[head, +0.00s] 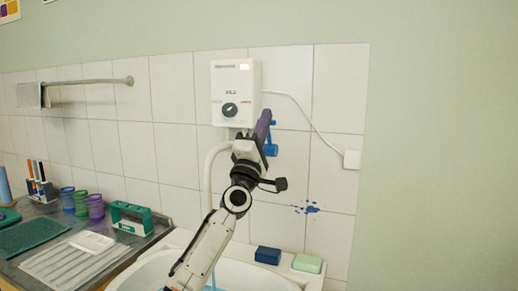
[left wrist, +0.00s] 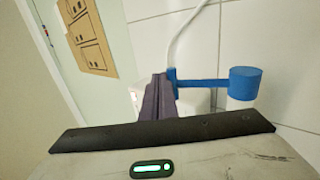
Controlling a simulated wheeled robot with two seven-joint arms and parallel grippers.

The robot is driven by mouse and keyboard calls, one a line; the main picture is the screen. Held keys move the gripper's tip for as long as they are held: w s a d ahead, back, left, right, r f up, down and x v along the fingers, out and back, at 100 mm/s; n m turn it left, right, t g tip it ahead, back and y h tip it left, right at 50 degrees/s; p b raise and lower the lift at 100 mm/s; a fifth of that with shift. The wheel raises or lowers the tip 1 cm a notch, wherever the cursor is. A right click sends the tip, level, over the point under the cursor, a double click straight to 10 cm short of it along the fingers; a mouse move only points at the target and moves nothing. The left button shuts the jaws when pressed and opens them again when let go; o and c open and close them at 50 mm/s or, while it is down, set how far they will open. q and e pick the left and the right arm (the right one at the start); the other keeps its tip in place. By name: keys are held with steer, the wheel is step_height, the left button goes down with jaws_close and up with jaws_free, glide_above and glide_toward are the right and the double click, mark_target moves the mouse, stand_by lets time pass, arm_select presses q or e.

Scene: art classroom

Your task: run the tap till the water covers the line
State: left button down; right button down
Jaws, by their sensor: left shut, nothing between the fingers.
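My left gripper (head: 264,124) is shut and empty, its purple fingers raised in front of the white water heater's lower right side. It also shows in the left wrist view (left wrist: 158,98). The blue tap lever (head: 271,149) is partly hidden behind the fingers. In the left wrist view the blue lever (left wrist: 203,83) runs right from beside the fingertips to a blue round end (left wrist: 246,84); I cannot tell whether they touch. The white basin (head: 250,272) is below, mostly behind my arm. A thin blue streak (head: 213,282) shows there, perhaps water. No line is visible. My right gripper is out of view.
The white water heater (head: 236,92) with a black knob hangs on the tiles. A blue block (head: 268,255) and a green soap-like block (head: 307,263) lie on the basin's back rim.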

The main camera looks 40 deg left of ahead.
arm_select(q)
steer(key=shift+w+a+r, duration=0.1)
steer(key=shift+w+r, duration=0.2)
steer(key=shift+w, duration=0.3)
stand_by(0.9)
